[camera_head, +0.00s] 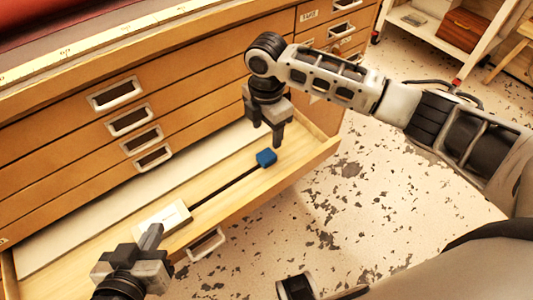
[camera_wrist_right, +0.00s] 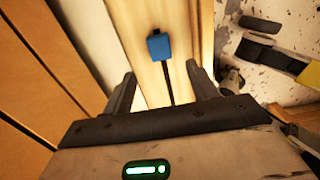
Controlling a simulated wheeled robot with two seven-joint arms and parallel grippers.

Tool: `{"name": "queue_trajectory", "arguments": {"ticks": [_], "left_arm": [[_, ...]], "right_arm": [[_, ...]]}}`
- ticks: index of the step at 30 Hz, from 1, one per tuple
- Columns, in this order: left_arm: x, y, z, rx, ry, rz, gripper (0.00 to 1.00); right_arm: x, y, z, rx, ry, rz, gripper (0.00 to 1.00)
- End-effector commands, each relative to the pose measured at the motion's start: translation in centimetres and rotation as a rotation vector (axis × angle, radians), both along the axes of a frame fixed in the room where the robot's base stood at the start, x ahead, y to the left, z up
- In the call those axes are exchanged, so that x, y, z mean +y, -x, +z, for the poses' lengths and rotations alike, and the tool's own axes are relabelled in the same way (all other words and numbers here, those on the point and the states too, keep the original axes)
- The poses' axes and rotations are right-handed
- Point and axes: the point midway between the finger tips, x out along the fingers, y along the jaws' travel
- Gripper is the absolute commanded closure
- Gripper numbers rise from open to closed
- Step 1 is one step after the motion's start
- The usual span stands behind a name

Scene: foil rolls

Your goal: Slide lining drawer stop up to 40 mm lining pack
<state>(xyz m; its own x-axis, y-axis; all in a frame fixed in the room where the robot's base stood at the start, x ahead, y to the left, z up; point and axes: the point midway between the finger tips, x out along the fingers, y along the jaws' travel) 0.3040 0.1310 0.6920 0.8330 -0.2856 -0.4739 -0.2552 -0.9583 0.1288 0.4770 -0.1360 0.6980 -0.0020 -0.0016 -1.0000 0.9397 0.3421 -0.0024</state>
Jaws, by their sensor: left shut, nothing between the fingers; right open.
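A blue stop (camera_head: 266,158) sits at the right end of a dark slot (camera_head: 228,186) in the open drawer (camera_head: 325,150). A pale block (camera_head: 163,217), which looks like the lining pack, lies at the slot's left end, well apart from the stop. My right gripper (camera_head: 266,135) is open above and behind the stop. In the right wrist view the blue stop (camera_wrist_right: 160,46) shows ahead, between the lines of the two fingers (camera_wrist_right: 160,85), with nothing held. My left gripper (camera_head: 153,233) is shut and empty by the pack's near side; I cannot tell whether it touches.
A white sheet (camera_head: 115,205) lies along the back of the drawer. Closed drawers with metal label pulls (camera_head: 130,119) rise behind it. The drawer's front pull (camera_head: 206,244) sticks out over the speckled floor (camera_head: 370,210), which is clear to the right.

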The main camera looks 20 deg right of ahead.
Motion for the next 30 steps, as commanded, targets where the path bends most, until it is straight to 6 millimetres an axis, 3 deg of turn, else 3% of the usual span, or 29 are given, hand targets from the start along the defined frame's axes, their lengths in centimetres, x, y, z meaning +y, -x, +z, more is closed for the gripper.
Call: {"name": "queue_trajectory", "arguments": {"ticks": [1, 6, 12, 18, 26, 27, 30], "left_arm": [[0.0, 0.1, -0.5, 0.0, -0.001, -0.002, 1.0], [-0.2, 0.2, -1.1, 0.004, 0.0, -0.007, 1.0], [-0.6, -0.1, -2.3, 0.023, 0.004, -0.023, 1.0], [-0.9, -0.4, -3.2, 0.043, 0.004, -0.03, 1.0], [-0.8, -0.5, -3.3, 0.044, 0.002, -0.03, 1.0], [-0.8, -0.5, -3.3, 0.044, 0.002, -0.03, 1.0], [-0.8, -0.5, -3.2, 0.041, 0.003, -0.029, 1.0]], "right_arm": [[0.0, 0.1, -1.5, 0.003, 0.0, -0.001, 0.42], [0.0, 0.1, -5.2, 0.002, 0.001, -0.001, 0.42], [0.1, 0.0, -8.2, -0.001, -0.001, 0.0, 0.42], [0.0, 0.0, -9.5, -0.002, -0.001, 0.0, 0.42], [0.0, 0.0, -9.6, -0.003, -0.001, 0.0, 0.42], [0.0, 0.0, -9.6, -0.003, -0.001, 0.0, 0.45], [0.0, 0.0, -9.6, -0.002, -0.002, 0.0, 0.72]]}}
